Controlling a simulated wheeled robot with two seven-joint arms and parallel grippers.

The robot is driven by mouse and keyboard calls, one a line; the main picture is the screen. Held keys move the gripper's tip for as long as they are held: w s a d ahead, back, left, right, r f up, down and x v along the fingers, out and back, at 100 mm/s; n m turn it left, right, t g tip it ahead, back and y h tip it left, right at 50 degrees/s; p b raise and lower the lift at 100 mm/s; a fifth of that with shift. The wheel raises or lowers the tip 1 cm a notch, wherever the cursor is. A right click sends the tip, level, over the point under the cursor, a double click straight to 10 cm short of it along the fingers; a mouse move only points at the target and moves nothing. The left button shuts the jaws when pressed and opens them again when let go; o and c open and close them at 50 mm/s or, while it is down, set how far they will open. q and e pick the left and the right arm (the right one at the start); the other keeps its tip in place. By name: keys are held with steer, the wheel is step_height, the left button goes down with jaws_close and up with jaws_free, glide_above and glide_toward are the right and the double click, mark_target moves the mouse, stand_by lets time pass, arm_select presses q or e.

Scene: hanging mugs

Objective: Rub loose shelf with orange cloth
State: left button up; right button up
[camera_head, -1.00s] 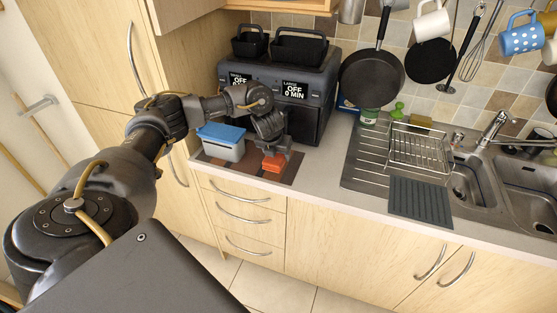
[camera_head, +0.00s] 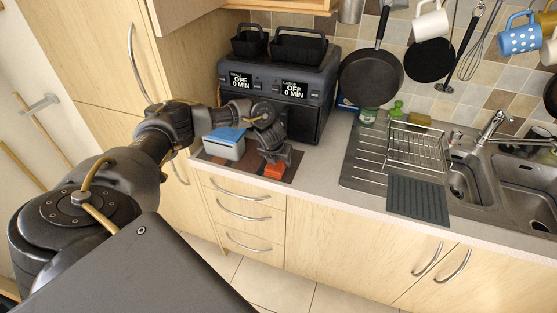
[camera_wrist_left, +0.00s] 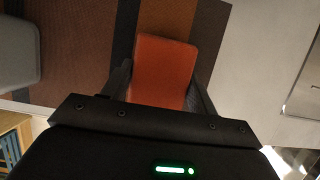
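The orange cloth (camera_head: 275,172) is a small block-like piece over the loose shelf (camera_head: 215,166), a flat board with brown, dark and orange stripes on the counter. My left gripper (camera_head: 277,162) points down at the shelf's right part, with the cloth between its fingers. In the left wrist view the cloth (camera_wrist_left: 165,70) lies between the two dark fingers, which press on its sides. The striped shelf (camera_wrist_left: 85,50) shows behind it. I cannot tell whether the cloth touches the shelf. My right gripper is not in view.
A grey box with a blue lid (camera_head: 224,144) stands on the shelf left of the gripper. A black air fryer (camera_head: 309,114) stands behind. The sink drainer (camera_head: 365,160), with a wire rack (camera_head: 417,150) and dark mat (camera_head: 418,200), is to the right. Pans and mugs hang above.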

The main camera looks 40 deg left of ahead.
arm_select(q)
steer(key=o, duration=0.4)
steer(key=shift+r, duration=0.2)
steer(key=shift+s+r, duration=0.1)
steer(key=shift+r, duration=0.2)
steer(key=b+v, duration=0.1)
steer(key=v, duration=0.1)
steer(key=b+v, duration=0.1)
steer(key=v, duration=0.1)
steer(key=shift+s+d+r, duration=0.15)
steer(key=shift+s+d, duration=0.05)
steer(key=shift+s, duration=0.2)
steer(key=shift+v, duration=2.75)
steer(key=shift+a, duration=0.1)
